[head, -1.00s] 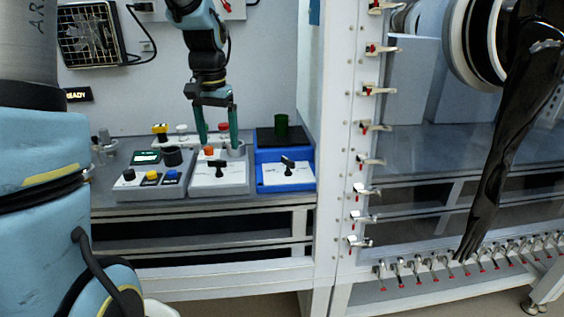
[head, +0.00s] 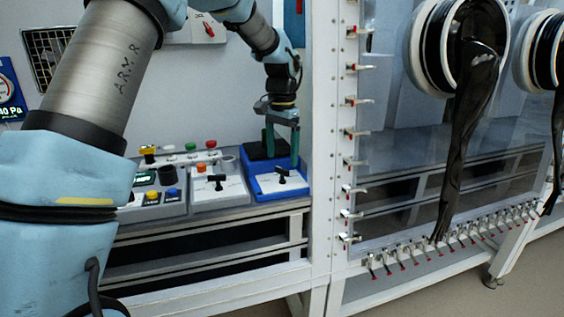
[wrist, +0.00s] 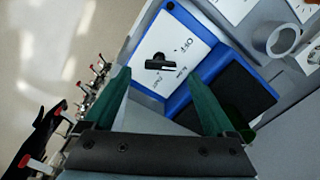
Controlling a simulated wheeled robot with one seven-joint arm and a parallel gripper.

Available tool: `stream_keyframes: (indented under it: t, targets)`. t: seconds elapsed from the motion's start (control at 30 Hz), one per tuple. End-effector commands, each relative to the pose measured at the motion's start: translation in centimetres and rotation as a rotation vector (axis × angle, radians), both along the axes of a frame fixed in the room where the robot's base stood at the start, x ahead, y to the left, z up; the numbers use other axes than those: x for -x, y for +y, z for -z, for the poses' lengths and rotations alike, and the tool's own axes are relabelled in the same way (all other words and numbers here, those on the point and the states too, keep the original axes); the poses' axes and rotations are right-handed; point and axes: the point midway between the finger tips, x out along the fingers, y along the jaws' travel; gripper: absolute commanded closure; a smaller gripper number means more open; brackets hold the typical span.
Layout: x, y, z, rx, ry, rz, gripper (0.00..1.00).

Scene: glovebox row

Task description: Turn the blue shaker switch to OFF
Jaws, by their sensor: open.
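The blue shaker (head: 262,196) stands at the right end of the bench, with a white panel on its front. Its black switch (head: 281,173) has a bar-shaped handle; the switch also shows in the wrist view (wrist: 160,63), between the fingertips in the picture. The word OFF is printed beside it there. I cannot tell which mark the handle points to. My gripper (head: 282,152) is open and empty, above the shaker, with its green fingers pointing down around the switch's place but apart from it. In the wrist view the gripper (wrist: 158,78) frames the switch.
A grey unit (head: 217,192) with a similar black switch stands left of the shaker. A button box (head: 155,200) is further left. A white frame post (head: 322,120) with clamps rises close to the shaker's right. A black glove (head: 460,130) hangs further right.

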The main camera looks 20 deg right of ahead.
Motion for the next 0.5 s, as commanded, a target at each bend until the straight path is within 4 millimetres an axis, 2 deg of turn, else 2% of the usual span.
stream_keyframes:
  t: [0.2, 0.5]
  targets:
    - [0.0, 0.0, 2.8, -0.001, 0.001, 0.000, 0.10]
    - [0.0, 0.0, 3.6, 0.001, 0.000, 0.000, 0.10]
